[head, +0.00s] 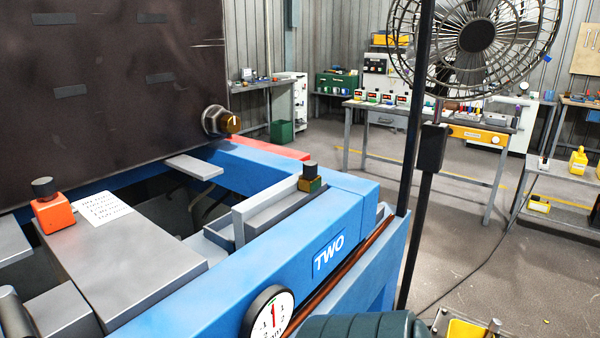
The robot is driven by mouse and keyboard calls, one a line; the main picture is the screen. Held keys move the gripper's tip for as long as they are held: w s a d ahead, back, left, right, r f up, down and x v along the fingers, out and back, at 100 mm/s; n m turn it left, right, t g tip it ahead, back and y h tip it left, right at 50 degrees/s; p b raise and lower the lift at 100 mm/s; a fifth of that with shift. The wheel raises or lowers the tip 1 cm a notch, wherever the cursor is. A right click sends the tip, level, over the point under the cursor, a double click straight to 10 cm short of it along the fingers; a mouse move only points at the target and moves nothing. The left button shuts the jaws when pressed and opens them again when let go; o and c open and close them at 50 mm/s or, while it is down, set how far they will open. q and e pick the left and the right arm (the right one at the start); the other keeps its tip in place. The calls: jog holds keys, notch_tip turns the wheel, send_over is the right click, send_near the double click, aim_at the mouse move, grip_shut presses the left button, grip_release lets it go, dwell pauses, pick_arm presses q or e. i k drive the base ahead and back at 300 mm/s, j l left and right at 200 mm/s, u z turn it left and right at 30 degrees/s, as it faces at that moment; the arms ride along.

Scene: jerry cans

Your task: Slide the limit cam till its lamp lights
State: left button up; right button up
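A blue machine frame (343,205) marked TWO fills the left and middle of the head view. A small brass-and-green block with a black knob (310,178) sits on a grey rail along the frame. An orange block with a black knob (50,208) stands on a grey plate at the left. I cannot tell for certain which one is the limit cam. A round amber fitting (229,123), possibly a lamp, projects from the dark panel; I cannot tell whether it is lit. Neither of my grippers is in view.
A white dial (268,314) is on the frame's front. A black post (415,160) and a fan (474,36) stand right of it. A white paper note (103,208) lies on the plate. Benches (440,118) stand behind. Open floor lies at right.

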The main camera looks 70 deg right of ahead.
aim_at(310, 181)
jog(key=z, duration=2.35)
jog(key=l+u, duration=0.2)
jog(key=k+j, duration=0.05)
jog(key=j, duration=0.1)
